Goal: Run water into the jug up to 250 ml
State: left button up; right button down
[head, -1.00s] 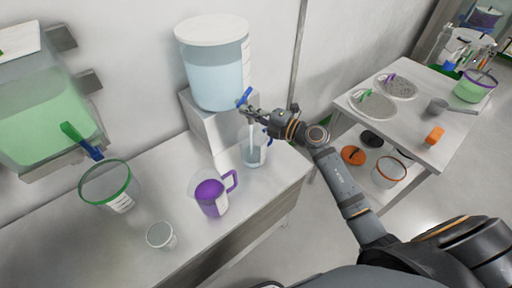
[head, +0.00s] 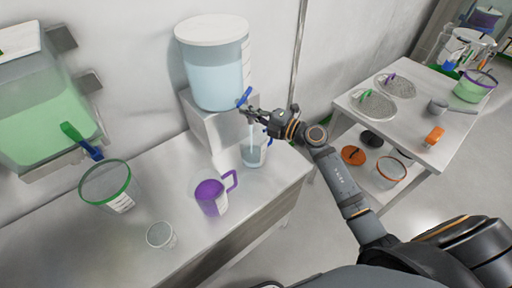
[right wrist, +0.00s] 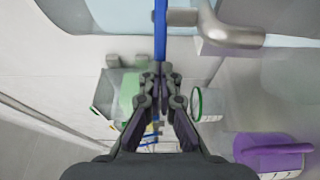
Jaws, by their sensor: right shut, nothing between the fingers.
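The clear jug (head: 254,158) stands upright on the bench below the water tank (head: 217,75). A bit of blue shows at its upper right, partly behind my right gripper. A thin stream of water (head: 251,133) falls into the jug, and some water is in it. Its scale is too small to read. The tank's tap has a blue lever (head: 244,97), which also shows in the right wrist view (right wrist: 160,35). My right gripper (head: 250,113) is shut and empty beside the tap, its fingertips (right wrist: 160,75) close to the lever. My left gripper is out of view.
The tank stands on a white block (head: 208,125). A tank of green liquid (head: 40,115) hangs on the wall. Another table (head: 405,135) stands right.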

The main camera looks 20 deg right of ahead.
jog(key=v, duration=0.3)
jog(key=shift+p, duration=0.3)
dwell(0.7)
